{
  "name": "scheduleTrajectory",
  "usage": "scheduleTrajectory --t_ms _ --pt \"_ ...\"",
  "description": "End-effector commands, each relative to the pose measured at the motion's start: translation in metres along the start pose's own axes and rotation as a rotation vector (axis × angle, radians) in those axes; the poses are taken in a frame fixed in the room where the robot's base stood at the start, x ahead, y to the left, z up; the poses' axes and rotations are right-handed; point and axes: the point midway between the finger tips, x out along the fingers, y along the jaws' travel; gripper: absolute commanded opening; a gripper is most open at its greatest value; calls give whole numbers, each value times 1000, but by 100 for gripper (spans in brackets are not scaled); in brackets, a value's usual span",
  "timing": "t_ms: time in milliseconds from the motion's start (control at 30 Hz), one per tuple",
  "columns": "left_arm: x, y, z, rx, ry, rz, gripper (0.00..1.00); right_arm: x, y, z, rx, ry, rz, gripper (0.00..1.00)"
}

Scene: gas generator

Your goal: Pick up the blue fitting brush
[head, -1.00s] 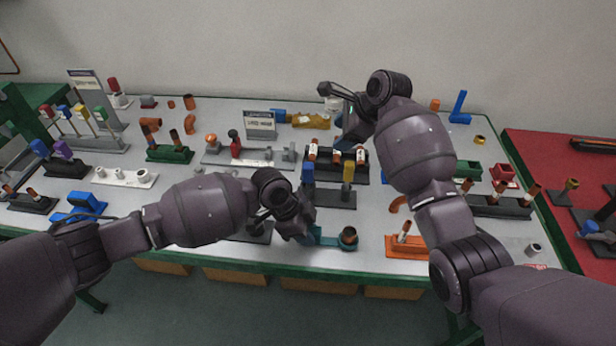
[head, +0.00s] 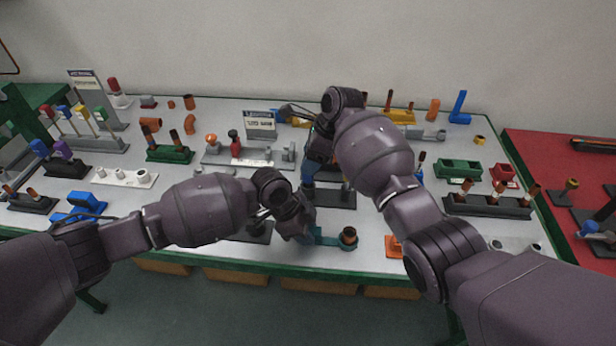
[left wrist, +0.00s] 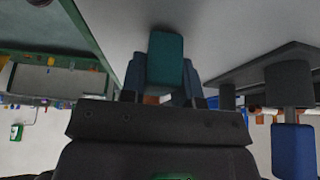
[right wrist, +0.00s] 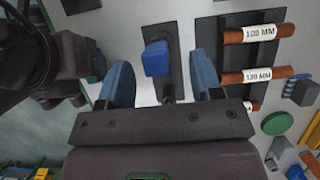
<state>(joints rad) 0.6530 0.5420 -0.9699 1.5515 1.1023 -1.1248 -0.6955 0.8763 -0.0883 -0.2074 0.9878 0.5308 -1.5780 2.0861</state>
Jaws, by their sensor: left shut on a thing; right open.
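The blue fitting brush (right wrist: 156,58) shows in the right wrist view as a blue block on a dark stand (right wrist: 172,38). It lies between the spread fingers of my right gripper (right wrist: 162,78), which is open and empty. In the head view my right gripper (head: 314,163) is over this stand (head: 335,198) and partly hides the brush. A blue block (left wrist: 293,150) on a grey post, probably the same brush, shows in the left wrist view. My left gripper (head: 298,234) is shut on a teal part (left wrist: 165,65), near the table's front edge.
Racks of fittings crowd the table; a green holder (head: 457,170) stands to the right.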

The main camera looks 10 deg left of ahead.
Motion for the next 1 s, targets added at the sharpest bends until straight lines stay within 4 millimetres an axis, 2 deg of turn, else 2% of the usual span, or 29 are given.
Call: scheduleTrajectory --t_ms 200,400,700,767,1000 --pt "0 0 0 0 0 0 0 28 6 -6 1 1 4 60" --pt "0 0 0 0 0 0 0 47 6 -6 0 0 2 60" --pt "0 0 0 0 0 0 0 50 6 -6 0 -1 0 60" --pt "0 0 0 0 0 0 0 50 6 -6 0 -1 0 52" --pt "0 0 0 0 0 0 0 50 6 -6 0 -1 0 15"
